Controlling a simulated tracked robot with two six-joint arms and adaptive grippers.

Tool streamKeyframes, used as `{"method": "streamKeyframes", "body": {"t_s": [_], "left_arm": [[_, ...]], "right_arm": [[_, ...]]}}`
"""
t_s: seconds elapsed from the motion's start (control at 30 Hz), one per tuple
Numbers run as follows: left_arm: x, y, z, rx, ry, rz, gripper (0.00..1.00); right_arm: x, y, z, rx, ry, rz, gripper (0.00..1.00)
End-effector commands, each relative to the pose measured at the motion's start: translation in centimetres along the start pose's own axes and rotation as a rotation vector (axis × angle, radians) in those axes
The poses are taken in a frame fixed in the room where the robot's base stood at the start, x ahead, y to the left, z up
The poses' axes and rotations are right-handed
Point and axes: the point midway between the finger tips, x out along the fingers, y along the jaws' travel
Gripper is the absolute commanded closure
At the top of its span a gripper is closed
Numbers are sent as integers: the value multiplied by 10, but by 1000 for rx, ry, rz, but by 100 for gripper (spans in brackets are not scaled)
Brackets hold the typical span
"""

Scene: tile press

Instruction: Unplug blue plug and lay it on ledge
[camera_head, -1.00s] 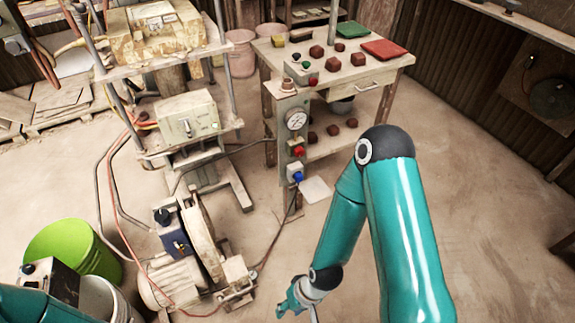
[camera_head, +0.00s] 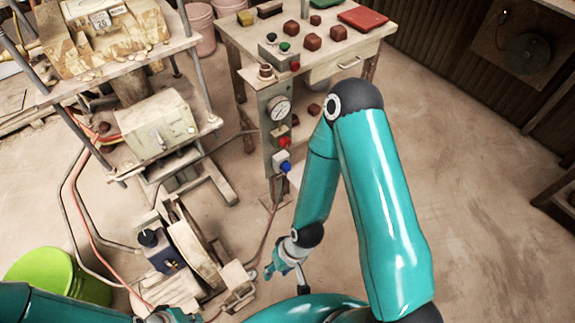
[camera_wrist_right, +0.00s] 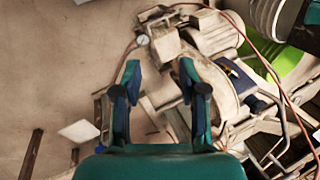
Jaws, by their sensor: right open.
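The blue plug (camera_head: 286,167) sits in the lowest socket on the front of the grey post (camera_head: 278,128), below a red plug (camera_head: 284,142). A pale flat plate, which looks like the ledge (camera_wrist_right: 78,132), shows at the left of the right wrist view; my arm hides most of it in the head view. My right gripper (camera_head: 277,266) is in the lower middle, below and apart from the plug. In the right wrist view its fingers (camera_wrist_right: 160,68) are spread and empty, pointing toward the pump. Only a cut-off part of my left arm shows at the bottom left.
A pump with a wheel (camera_head: 192,243) stands on the floor left of my right gripper, with hoses beside it. A green bucket (camera_head: 50,272) is at lower left. Floor at right is clear.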

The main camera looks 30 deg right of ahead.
Motion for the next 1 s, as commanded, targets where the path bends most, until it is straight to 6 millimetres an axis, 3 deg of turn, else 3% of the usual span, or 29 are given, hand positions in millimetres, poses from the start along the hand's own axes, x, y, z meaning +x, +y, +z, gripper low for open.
{"method": "streamKeyframes", "body": {"t_s": [0.03, 0.13, 0.27, 0.5, 0.57, 0.67, 0.77, 0.87, 1.0], "left_arm": [[1, 0, 0, 0, 0, 0, 100], [7, -3, 0, -1, 0, 0, 100], [30, -11, 0, 0, 0, 0, 100], [110, -40, -1, -1, 0, 0, 100], [133, -48, -1, -1, 0, 0, 100], [170, -62, -1, -1, 0, 0, 100], [207, -75, -2, -1, 0, 0, 100], [243, -88, -2, -1, 0, 0, 100], [288, -104, -2, -1, 0, 0, 100]], "right_arm": [[1, 0, 0, 0, 0, 0, 48], [7, 6, -1, 12, -8, 9, 33], [36, 12, 3, 65, -50, 37, 33], [114, 61, 2, 272, -216, 15, 33], [134, 57, -8, 384, -239, -80, 33], [163, 57, -34, 512, -247, -233, 33], [186, 59, -79, 622, -183, -422, 33], [199, 72, -139, 709, -37, -624, 33], [194, 115, -227, 781, 271, -859, 33]]}}
